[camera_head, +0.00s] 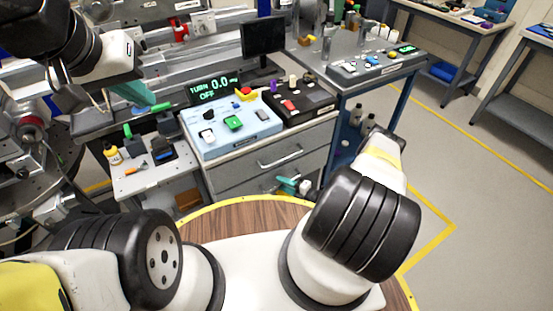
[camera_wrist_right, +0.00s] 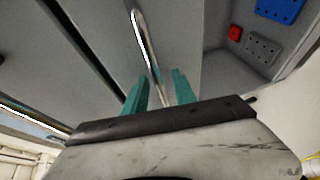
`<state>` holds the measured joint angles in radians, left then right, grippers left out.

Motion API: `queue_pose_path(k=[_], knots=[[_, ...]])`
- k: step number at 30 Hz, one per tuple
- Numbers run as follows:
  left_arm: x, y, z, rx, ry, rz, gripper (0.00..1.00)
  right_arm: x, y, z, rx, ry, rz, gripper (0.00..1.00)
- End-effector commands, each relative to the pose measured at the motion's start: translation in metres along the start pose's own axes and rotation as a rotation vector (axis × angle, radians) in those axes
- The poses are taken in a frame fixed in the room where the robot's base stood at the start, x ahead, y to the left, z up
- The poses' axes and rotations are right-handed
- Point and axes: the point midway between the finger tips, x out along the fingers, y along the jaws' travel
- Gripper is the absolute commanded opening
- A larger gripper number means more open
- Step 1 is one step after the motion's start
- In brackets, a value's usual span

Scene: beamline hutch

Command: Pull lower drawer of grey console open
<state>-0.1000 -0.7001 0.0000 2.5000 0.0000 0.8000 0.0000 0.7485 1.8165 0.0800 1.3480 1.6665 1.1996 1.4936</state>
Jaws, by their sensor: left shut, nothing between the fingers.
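The grey console (camera_head: 213,179) stands ahead with stacked drawers. Its upper drawer handle (camera_head: 280,157) is in plain view; the lower drawer (camera_head: 237,190) is partly hidden by my right gripper. My right gripper (camera_head: 289,185) has its teal fingers at the lower drawer front. In the right wrist view its fingers (camera_wrist_right: 160,88) are apart, on either side of a metal bar handle (camera_wrist_right: 143,37) on a grey drawer front (camera_wrist_right: 192,45). Whether they touch the bar I cannot tell. My left gripper (camera_head: 137,95) is shut and empty, at the upper left, away from the drawers.
On the console top are a light blue control box (camera_head: 235,143), a black box (camera_head: 305,108) and a green-lit display (camera_head: 214,88). A side shelf (camera_head: 155,178) with a yellow bottle (camera_head: 113,155) is at left. A blue-legged bench (camera_head: 385,100) stands at right; floor right is clear.

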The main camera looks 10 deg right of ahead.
Motion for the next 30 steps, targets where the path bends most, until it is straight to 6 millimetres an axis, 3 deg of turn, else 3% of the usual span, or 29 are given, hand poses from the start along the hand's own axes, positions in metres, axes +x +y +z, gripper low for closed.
queue_pose_path(k=[6, 12, 30], knots=[[0.0000, 0.0000, 0.0000, 0.000, 0.000, 0.000, 0.00, 0.0005, 0.0000, 0.0001, 0.000, 0.000, 0.000, 0.32], [0.0000, 0.0000, 0.0000, 0.000, 0.000, 0.000, 0.00, 0.0003, 0.0001, 0.0002, 0.000, 0.000, 0.000, 0.00], [0.0000, 0.0000, 0.0000, 0.000, 0.000, 0.000, 0.00, -0.0001, -0.0003, 0.0003, 0.000, 0.000, -0.001, 0.00]])
